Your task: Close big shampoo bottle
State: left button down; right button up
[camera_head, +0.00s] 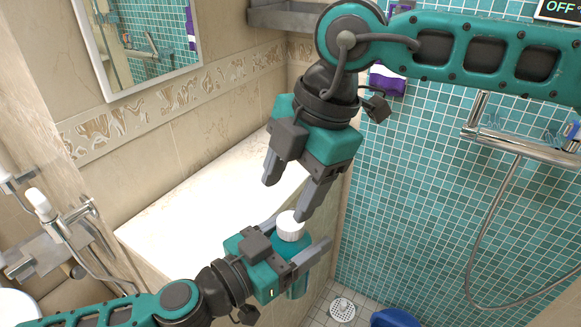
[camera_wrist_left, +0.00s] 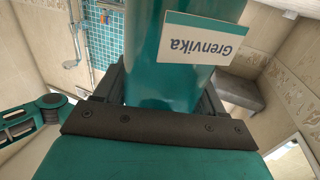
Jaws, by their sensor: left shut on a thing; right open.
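The big shampoo bottle (camera_head: 297,246) is teal with a white cap (camera_head: 290,226) on its top. It is held upright in front of the white ledge. My left gripper (camera_head: 299,249) is shut around the bottle's upper body. The left wrist view shows the teal bottle (camera_wrist_left: 172,60) between the fingers, with a white "Grenvika" label upside down in that picture. My right gripper (camera_head: 290,193) is open above the cap, with its right fingertip close to it. I cannot tell whether that finger touches the cap, or whether the cap is fully seated.
The white ledge (camera_head: 190,215) behind the bottle looks bare. A tap (camera_head: 55,215) stands at the left. A shower hose (camera_head: 490,235) hangs on the teal tiled wall at the right. A blue object (camera_head: 394,318) lies on the floor.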

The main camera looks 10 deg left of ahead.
jog(key=n, duration=0.3)
jog(key=shift+r+n, duration=0.15)
jog(key=shift+n, duration=0.25)
jog(key=n, duration=0.3)
jog(key=shift+r+n+h, duration=0.1)
jog(key=shift+n+h, duration=0.3)
jog(key=n, duration=0.3)
jog(key=shift+r+n, duration=0.15)
jog(key=shift+n, duration=0.25)
jog(key=n, duration=0.3)
jog(key=shift+a+r+n+h, duration=0.1)
jog(key=shift+r+n+h, duration=0.05)
jog(key=shift+n+h, duration=0.2)
jog(key=n, duration=0.3)
jog(key=shift+r+n+h, duration=0.1)
jog(key=shift+n+h, duration=0.15)
jog(key=shift+h, duration=0.1)
jog(key=n, duration=0.3)
jog(key=shift+r+n, duration=0.2)
jog(key=shift+n, duration=0.2)
jog(key=n, duration=0.3)
jog(key=shift+r+h, duration=0.15)
jog(key=shift+h, duration=0.25)
jog(key=n, duration=0.5)
jog(key=shift+r, duration=0.25)
